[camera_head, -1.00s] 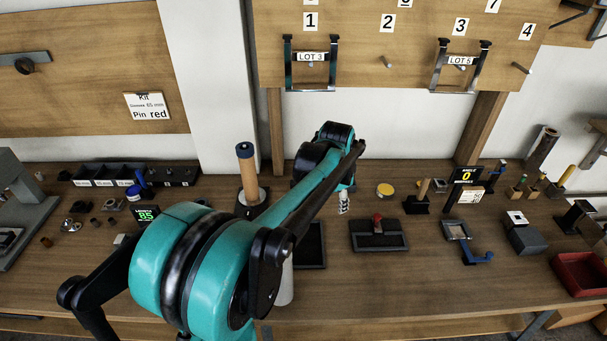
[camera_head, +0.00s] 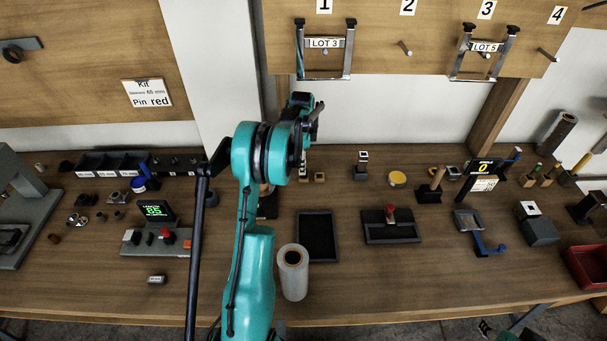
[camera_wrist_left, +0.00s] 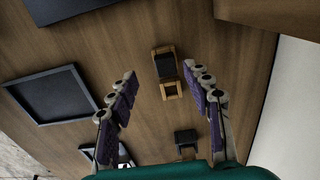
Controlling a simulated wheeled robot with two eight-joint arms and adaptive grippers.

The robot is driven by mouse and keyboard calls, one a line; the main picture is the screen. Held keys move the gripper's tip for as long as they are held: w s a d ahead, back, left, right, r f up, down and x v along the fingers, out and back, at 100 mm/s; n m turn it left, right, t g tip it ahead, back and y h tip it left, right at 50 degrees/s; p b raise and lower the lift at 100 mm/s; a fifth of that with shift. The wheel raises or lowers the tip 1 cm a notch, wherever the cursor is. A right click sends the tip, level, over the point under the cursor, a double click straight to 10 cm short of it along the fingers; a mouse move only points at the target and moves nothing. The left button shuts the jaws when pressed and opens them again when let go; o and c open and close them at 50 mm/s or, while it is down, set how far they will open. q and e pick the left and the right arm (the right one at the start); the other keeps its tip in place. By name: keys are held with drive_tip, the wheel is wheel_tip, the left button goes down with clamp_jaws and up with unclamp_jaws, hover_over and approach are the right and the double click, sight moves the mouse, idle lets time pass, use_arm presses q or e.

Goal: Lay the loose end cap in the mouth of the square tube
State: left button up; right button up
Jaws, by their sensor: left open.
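My left gripper (camera_wrist_left: 160,70) is open and empty in the left wrist view, its fingers spread above the bench. Between and below the fingertips are a dark block with light-brown sides (camera_wrist_left: 164,62) and a small square brown frame with an open middle (camera_wrist_left: 171,88). In the head view a small brown square piece (camera_head: 319,177) shows just right of my left wrist. A dark upright piece with a white square top (camera_head: 363,157) stands further right. I cannot tell for sure which of these are the end cap and square tube. My right gripper is not in view.
A tray with a red knob (camera_head: 391,238), a yellow tin (camera_head: 397,179) and a grey block with a white square top (camera_head: 541,232) stand to the right.

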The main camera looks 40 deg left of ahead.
use_arm(q)
drive_tip(key=f+b, duration=0.1)
drive_tip(key=f, duration=0.1)
drive_tip(key=w+f, duration=0.1)
drive_tip(key=f, duration=0.2)
drive_tip(key=shift+b, duration=0.4)
drive_tip(key=c, duration=1)
drive_tip(key=shift+c, duration=0.2)
